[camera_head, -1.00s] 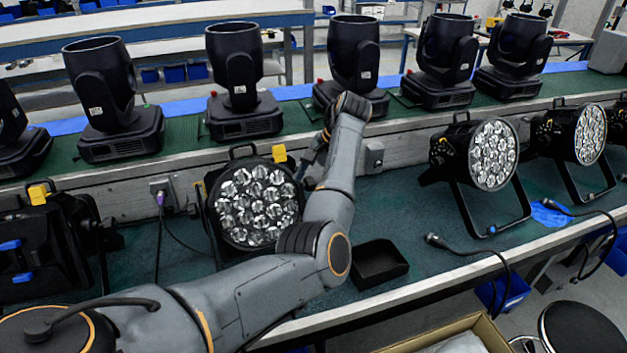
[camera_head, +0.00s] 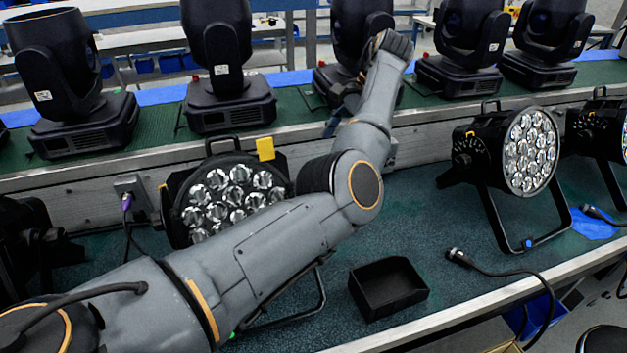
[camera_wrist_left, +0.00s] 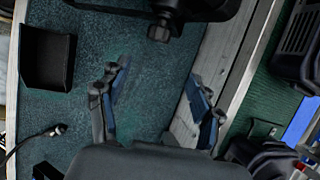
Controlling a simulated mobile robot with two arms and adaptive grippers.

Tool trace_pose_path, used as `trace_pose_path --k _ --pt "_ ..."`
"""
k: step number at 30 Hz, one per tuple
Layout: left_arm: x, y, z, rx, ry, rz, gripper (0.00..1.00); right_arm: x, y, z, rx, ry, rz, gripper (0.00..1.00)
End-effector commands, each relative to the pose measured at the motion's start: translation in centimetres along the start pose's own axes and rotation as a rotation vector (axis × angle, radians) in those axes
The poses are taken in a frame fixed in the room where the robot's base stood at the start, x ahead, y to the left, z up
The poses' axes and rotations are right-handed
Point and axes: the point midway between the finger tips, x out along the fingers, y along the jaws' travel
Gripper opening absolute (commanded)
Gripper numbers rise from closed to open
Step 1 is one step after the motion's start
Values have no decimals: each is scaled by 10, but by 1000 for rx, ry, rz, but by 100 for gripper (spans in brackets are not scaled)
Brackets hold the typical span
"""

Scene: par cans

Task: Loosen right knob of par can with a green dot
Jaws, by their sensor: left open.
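The middle par can (camera_head: 232,196) stands on the bench with its lens cluster facing me. A small green dot (camera_head: 232,335) shows at the foot of its bracket, beside my left arm. My left arm covers the lamp's lower right part and its right side. My left gripper (camera_wrist_left: 158,95) is open and empty in the left wrist view, over the bench surface and the metal rail. A black knob (camera_wrist_left: 159,33) under a dark body is at the top of that view, ahead of the fingers and apart from them. My right gripper is not in view.
A black tray (camera_head: 388,288) lies on the bench right of my arm. Another par can (camera_head: 528,150) with a blue dot stands further right, near a loose cable (camera_head: 500,268). Moving-head lights (camera_head: 230,75) line the raised green shelf behind.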

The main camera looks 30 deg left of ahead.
Motion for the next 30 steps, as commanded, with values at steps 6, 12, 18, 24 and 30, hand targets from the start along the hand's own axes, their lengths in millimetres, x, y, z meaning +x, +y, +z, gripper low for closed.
trace_pose_path --k 6,12,18,24,30 --pt "31 1 0 1 -3 3 65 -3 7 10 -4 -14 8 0" --pt "74 1 1 0 -3 4 65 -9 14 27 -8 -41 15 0" --pt "111 1 1 0 -2 2 65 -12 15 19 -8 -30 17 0" --pt "130 0 1 0 -1 1 65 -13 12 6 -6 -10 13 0" --pt "135 0 1 -1 0 0 65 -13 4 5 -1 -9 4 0"
